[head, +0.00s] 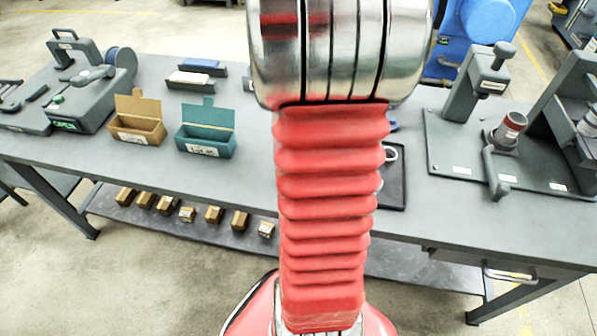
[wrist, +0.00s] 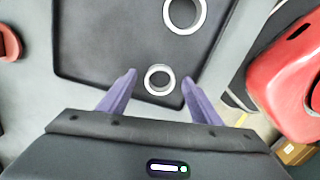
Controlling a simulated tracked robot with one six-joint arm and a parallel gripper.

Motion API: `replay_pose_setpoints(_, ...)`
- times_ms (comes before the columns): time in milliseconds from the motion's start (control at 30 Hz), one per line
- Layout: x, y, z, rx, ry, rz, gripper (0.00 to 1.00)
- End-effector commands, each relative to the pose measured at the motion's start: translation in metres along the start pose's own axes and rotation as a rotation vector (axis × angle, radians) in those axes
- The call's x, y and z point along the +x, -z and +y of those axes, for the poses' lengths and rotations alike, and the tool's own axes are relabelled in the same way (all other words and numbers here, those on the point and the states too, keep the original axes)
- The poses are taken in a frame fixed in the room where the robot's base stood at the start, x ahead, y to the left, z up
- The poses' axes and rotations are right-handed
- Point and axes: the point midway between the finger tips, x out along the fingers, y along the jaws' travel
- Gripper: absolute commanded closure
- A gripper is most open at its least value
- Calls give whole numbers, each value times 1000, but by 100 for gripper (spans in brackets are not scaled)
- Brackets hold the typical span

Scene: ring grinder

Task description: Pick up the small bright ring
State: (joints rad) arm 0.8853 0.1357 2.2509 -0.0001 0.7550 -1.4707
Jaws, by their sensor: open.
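The small bright ring (wrist: 147,80) lies flat on a dark tray (wrist: 100,45) in the wrist view. A larger bright ring (wrist: 168,14) lies on the same tray, farther up in the picture. My gripper (wrist: 160,79) is open, with its two purple fingers on either side of the small ring in the picture. The fingertips look apart from the ring; their height over the tray is hard to tell. In the head view my arm hides my gripper and part of the tray (head: 398,190); one bright ring (head: 391,153) shows there.
The tray lies on a long grey bench (head: 240,175). A brown bin (head: 137,127) and a teal bin (head: 206,141) stand to the left. A grey press-like device (head: 478,85) and a fixture with a cylinder (head: 506,132) stand to the right. The bench's front edge is close.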

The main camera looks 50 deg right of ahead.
Motion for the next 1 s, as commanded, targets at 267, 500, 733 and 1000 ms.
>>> replay_pose_setpoints(267,0,0,0,0,0,0,52)
replay_pose_setpoints(500,0,0,0,0,0,0,69)
replay_pose_setpoints(733,0,0,0,0,0,0,85)
replay_pose_setpoints(1000,-1,0,0,1,-1,0,87)
